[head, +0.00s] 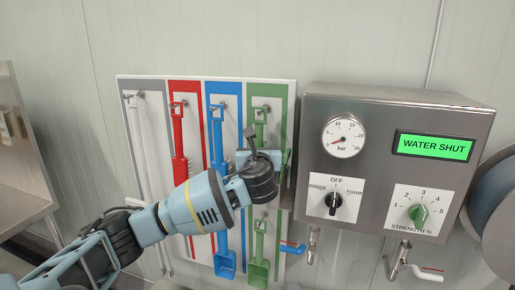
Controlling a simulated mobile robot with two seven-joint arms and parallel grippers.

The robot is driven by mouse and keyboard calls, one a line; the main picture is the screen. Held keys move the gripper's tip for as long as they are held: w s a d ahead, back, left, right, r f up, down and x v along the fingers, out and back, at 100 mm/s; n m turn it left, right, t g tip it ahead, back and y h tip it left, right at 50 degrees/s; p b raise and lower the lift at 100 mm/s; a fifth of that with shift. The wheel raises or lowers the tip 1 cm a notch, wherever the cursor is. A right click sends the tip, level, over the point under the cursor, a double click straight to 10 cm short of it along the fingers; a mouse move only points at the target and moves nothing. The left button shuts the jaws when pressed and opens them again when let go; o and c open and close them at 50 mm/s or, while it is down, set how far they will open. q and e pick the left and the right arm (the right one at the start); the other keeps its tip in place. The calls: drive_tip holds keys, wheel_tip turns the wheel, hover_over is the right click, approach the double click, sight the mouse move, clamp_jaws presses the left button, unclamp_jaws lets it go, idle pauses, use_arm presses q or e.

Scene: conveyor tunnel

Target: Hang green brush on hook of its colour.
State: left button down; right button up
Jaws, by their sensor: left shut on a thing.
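The green brush (259,117) is upright in front of the green panel of the wall board, its square handle loop at the top beside the upper green hook (267,106). I cannot tell whether the loop is over that hook. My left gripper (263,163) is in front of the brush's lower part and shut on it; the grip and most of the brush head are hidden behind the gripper. My right gripper is not in view.
A red brush (179,142) and a blue brush (216,133) hang to the left. A blue scoop (225,263) and a green scoop (259,270) hang below. The steel control box (384,105), reading WATER SHUT, stands close on the right, with valves beneath it.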

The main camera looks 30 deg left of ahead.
use_arm(q)
drive_tip(key=shift+s+d+f, duration=0.1)
drive_tip(key=shift+d+f, duration=0.65)
drive_tip(key=shift+f, duration=0.3)
drive_tip(key=c, duration=1.6)
unclamp_jaws()
drive_tip(key=o, duration=0.5)
drive_tip(key=shift+s+r+h, duration=0.15)
drive_tip(key=shift+h, duration=0.15)
drive_tip(key=shift+s, duration=0.1)
drive_tip(key=v, duration=0.7)
drive_tip(key=shift+s+a+r, duration=0.25)
drive_tip(key=shift+s+r, duration=0.05)
drive_tip(key=shift+r, duration=0.1)
